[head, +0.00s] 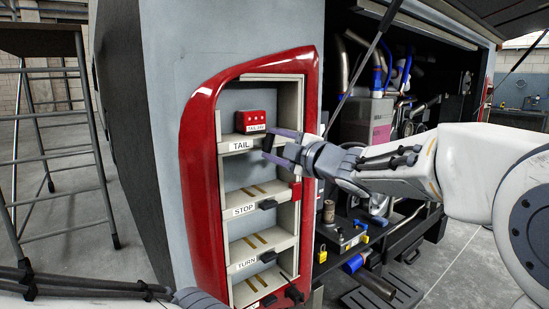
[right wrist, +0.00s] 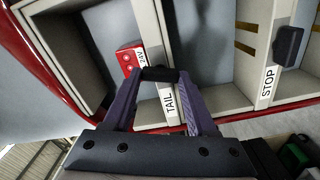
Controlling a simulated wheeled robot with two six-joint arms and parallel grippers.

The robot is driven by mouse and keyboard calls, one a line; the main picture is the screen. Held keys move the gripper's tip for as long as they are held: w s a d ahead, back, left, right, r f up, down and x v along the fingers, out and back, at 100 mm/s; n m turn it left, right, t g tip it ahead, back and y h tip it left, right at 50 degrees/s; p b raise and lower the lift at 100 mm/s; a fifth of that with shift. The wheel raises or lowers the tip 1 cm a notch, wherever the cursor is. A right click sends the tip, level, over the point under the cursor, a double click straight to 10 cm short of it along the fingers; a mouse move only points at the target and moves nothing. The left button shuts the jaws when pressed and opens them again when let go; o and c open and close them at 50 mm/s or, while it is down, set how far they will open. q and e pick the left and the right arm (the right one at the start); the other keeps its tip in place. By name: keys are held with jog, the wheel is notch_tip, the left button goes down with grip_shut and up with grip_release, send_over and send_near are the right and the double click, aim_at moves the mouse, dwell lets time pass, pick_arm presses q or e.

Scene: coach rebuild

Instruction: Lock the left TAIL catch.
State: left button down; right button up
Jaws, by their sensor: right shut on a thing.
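The TAIL bay is the top compartment of the red-framed lamp housing (head: 195,135), with its TAIL label (head: 241,146) on the shelf edge. A red lamp block (head: 255,121) sits in this bay and also shows in the right wrist view (right wrist: 129,60). My right gripper (head: 270,148) reaches in from the right at the TAIL shelf edge. In the right wrist view its purple fingers are closed on the black TAIL catch (right wrist: 158,74), beside the TAIL label. The fingers hide the catch in the head view. My left gripper's fingers are not visible.
Below are the STOP catch (head: 268,204) and the TURN catch (head: 269,256), both black, on their own shelves. An open engine bay lies to the right; a metal stand (head: 62,150) is at the left.

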jog(key=shift+f+n+b, duration=0.1)
jog(key=shift+n+b, duration=1.1)
jog(key=shift+n, duration=0.7)
jog(key=o, duration=1.4)
jog(key=shift+c, duration=0.2)
jog(key=shift+s, duration=0.15)
jog(key=b+v, duration=0.1)
jog(key=v, duration=0.9)
